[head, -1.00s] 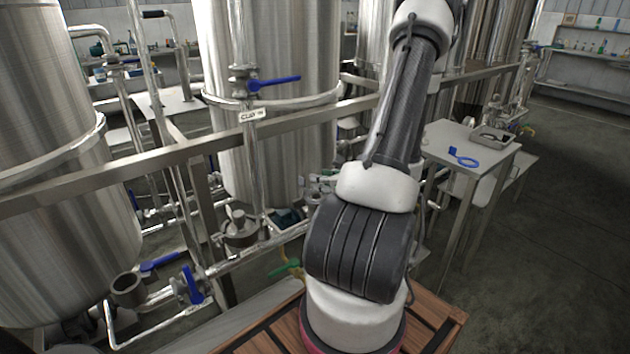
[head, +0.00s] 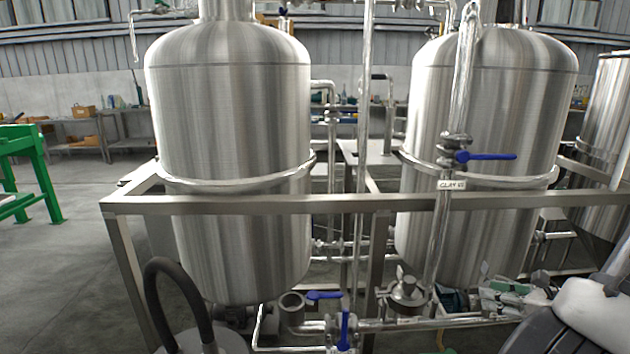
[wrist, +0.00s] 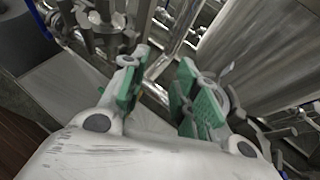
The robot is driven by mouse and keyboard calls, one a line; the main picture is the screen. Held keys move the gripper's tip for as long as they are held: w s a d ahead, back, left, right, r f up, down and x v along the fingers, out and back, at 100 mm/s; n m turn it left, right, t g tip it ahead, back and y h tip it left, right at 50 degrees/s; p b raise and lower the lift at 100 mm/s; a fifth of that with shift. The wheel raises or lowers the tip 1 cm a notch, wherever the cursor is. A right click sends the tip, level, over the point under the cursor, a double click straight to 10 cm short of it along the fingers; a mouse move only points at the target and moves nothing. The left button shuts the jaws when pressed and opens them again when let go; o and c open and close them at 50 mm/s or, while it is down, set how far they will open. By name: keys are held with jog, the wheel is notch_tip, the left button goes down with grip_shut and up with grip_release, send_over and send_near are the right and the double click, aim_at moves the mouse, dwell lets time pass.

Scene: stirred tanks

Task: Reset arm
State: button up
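My gripper (wrist: 158,78) shows in the wrist view with its two green-padded fingers apart. No object sits between the fingers; pipes and the floor show through the gap. In the head view, a white and dark part of my arm fills the lower right corner. Green and white parts beside it look like my gripper (head: 510,292), low near the pipes under the right tank. How close the fingers are to the pipes I cannot tell.
Two steel tanks, left (head: 235,130) and right (head: 490,110), stand behind a metal frame rail (head: 270,205). Blue-handled valves (head: 485,156) sit on the pipes. A black curved hose-like loop (head: 165,275) is at lower left. Open floor (head: 75,260) and a green stand (head: 30,165) lie left.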

jog(key=s+a+r+n+g+y, duration=0.1)
jog(key=s+a+r+n+g, duration=0.4)
jog(key=n, duration=0.4)
jog(key=s+a+r+n+g+y, duration=0.1)
jog(key=s+a+r+n+g, duration=0.15)
jog(key=s+n+g, duration=0.45)
notch_tip(320, 180, up, 11)
jog(key=d+n+t+h, duration=0.1)
jog(key=d+n+h, duration=0.2)
jog(key=n+h, duration=0.6)
jog(key=w+a+r+n+t+y, duration=0.2)
jog(key=a+r+n+t, duration=0.1)
jog(key=a+r+n, duration=0.2)
jog(key=shift+a+r+n+t, duration=0.35)
jog(key=shift+a+n, duration=0.15)
jog(key=shift+n, duration=0.2)
